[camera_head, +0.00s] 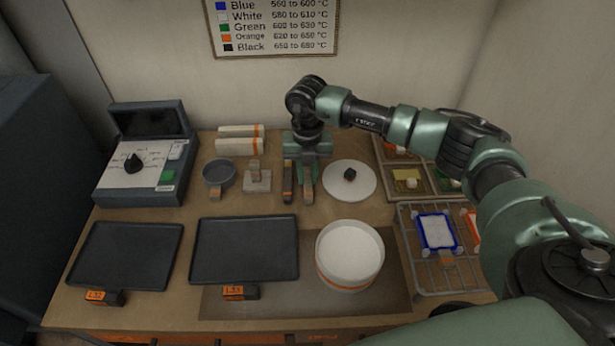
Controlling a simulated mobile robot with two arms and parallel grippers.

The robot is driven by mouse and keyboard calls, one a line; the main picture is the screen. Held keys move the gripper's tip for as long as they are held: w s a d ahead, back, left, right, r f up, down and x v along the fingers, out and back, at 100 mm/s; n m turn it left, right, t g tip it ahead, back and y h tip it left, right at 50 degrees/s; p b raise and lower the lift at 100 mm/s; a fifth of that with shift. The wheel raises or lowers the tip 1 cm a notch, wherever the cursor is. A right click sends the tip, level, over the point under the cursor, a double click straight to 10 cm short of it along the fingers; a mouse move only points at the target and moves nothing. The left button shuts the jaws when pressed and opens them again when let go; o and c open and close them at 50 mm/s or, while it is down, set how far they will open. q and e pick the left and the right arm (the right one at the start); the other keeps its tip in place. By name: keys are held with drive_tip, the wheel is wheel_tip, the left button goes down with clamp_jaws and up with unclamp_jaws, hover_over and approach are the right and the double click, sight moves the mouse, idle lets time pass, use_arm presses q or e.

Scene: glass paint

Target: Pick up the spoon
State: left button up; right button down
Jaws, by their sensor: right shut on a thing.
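My right gripper (303,172) reaches down at the back middle of the table, between the small grey stand and the round white plate. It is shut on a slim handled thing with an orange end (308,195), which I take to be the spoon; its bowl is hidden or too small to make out. A slim dark piece with an orange end (288,183) shows just to the left, and I cannot tell whether it touches the gripper. My left gripper is not in view.
A dark bowl (218,175) and a grey stand (257,181) are left of the gripper. A white plate (336,190) with a dark lump lies right. Two dark trays (125,255) (245,250), a white round dish (350,255) and a wire rack (420,275) stand nearer.

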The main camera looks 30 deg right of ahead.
sight(307, 177)
wheel_tip(307, 177, up, 20)
drive_tip(key=b, duration=0.4)
drive_tip(key=shift+f, duration=0.15)
idle(0.8)
